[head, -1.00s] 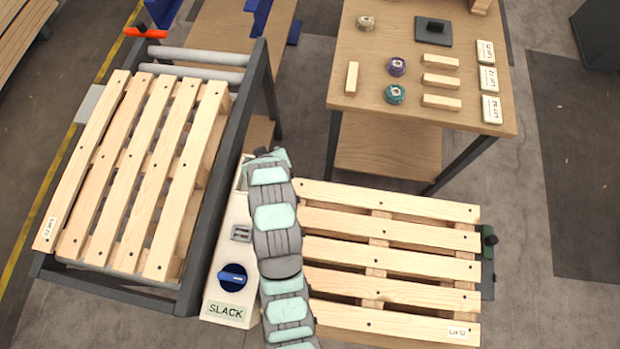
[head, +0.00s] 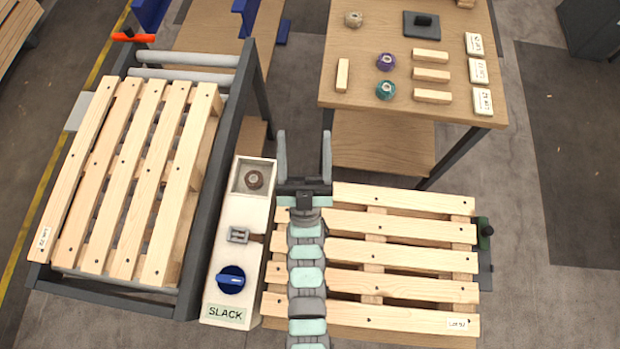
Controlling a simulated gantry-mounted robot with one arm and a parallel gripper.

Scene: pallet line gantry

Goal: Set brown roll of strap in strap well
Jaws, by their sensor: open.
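My gripper (head: 304,145) is open and empty, to the right of the well. Its two grey fingers point away toward the workbench, and nothing is between them. It is apart from the roll.
The white box carries a buckle slot (head: 239,235), a blue knob (head: 231,280) and a SLACK label. A pallet (head: 400,260) lies under my arm. Another pallet (head: 130,180) rests on the roller conveyor at left. The workbench (head: 450,105) holds purple (head: 386,62), teal (head: 386,90) and tan (head: 353,19) rolls.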

